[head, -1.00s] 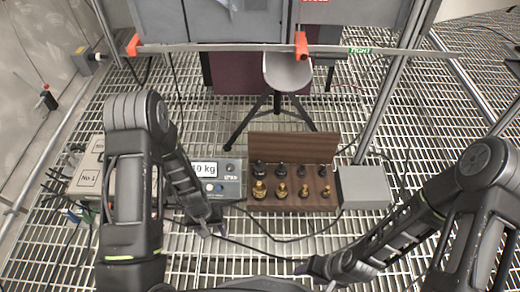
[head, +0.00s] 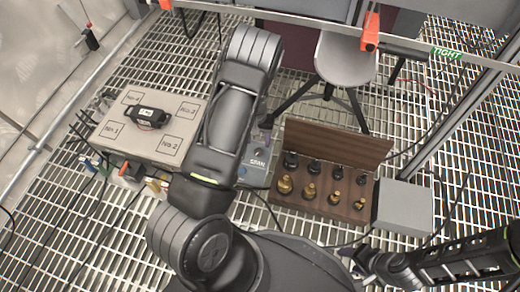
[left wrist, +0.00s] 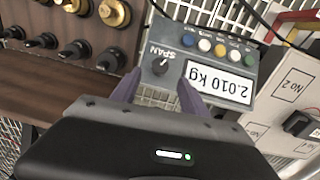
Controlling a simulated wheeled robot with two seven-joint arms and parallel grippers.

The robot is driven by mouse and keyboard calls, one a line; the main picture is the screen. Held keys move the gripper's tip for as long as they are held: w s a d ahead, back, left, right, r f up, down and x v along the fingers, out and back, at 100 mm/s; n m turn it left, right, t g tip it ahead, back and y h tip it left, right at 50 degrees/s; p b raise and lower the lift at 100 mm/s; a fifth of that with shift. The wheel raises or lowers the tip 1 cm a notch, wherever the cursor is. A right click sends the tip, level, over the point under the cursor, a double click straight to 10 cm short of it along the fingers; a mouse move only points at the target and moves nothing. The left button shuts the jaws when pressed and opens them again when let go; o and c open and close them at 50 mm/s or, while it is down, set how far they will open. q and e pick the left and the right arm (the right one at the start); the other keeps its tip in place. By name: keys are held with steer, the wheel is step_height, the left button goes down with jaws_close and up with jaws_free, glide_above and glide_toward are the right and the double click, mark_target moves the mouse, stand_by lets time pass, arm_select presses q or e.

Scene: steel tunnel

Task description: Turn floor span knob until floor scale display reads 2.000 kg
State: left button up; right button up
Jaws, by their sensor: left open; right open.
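The floor scale indicator (left wrist: 215,55) is a grey box with its display (left wrist: 219,82) reading 2.010 kg, upside down in the left wrist view. Its black span knob (left wrist: 159,66) sits beside the display, by the SPAN label. My left gripper (left wrist: 160,91) is open, its two fingers pointing at the knob from just below it in the picture; contact cannot be told. In the head view my left arm hides the display, the knob and this gripper; part of the indicator's face (head: 257,166) shows. My right gripper (head: 362,262) is open, low on the right, away from the indicator.
A wooden weight box (head: 322,202) with brass and black weights stands right of the indicator, then a grey box (head: 403,207). A beige box (head: 152,150) with numbered squares and a small black device (head: 147,117) is at left. A stool (head: 345,60) stands behind. Cables cross the grating.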

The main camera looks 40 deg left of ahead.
mark_target(259, 152)
arm_select(q)
step_height(259, 152, down, 8)
steer(key=b, duration=0.3)
steer(key=shift+d+r, duration=0.1)
steer(key=shift+r, duration=0.1)
steer(key=shift+c, duration=0.3)
jaws_close()
